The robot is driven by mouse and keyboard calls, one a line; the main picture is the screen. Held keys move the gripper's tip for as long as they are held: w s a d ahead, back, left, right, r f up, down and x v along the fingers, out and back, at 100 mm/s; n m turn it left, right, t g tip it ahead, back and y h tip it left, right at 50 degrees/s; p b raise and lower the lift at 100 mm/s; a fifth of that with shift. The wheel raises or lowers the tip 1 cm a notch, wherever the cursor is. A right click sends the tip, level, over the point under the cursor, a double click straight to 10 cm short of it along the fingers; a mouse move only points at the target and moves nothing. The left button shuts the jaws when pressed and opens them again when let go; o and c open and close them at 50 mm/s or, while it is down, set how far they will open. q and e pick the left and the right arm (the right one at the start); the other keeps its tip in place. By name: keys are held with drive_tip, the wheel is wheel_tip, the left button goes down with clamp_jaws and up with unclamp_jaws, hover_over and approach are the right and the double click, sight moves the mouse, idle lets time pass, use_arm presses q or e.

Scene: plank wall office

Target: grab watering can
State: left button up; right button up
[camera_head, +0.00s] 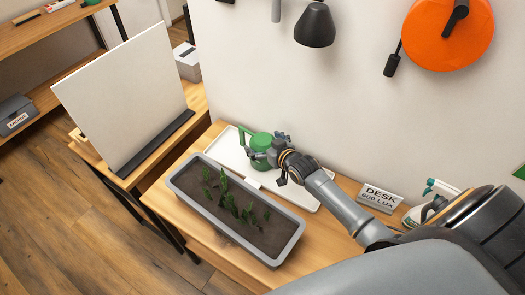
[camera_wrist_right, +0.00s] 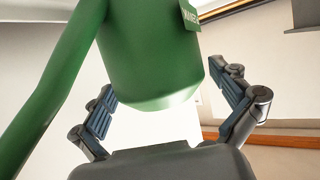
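The green watering can (camera_head: 260,142) stands on a white tray at the back of the wooden desk. My right gripper (camera_head: 268,155) reaches it from the right, and its fingers partly hide the can. In the right wrist view the can's green body (camera_wrist_right: 150,50) fills the upper middle, with a small label and a long green spout or handle at left. The fingers of the right gripper (camera_wrist_right: 161,80) are spread on both sides of the body's lower end. A gap shows at the right finger; contact at the left finger is unclear. My left gripper is not in view.
A grey planter (camera_head: 290,247) with small green plants stands in front of the white tray (camera_head: 228,152). A desk sign (camera_head: 380,197) and a spray bottle (camera_head: 438,187) are to the right. An orange lamp (camera_head: 447,32) and a black lamp (camera_head: 315,25) hang above. A white panel (camera_head: 122,95) stands left.

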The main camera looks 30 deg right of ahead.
drive_tip(key=c, duration=1.4)
drive_tip(key=shift+w+r, duration=0.1)
drive_tip(key=shift+c, duration=0.6)
drive_tip(key=shift+r, duration=0.1)
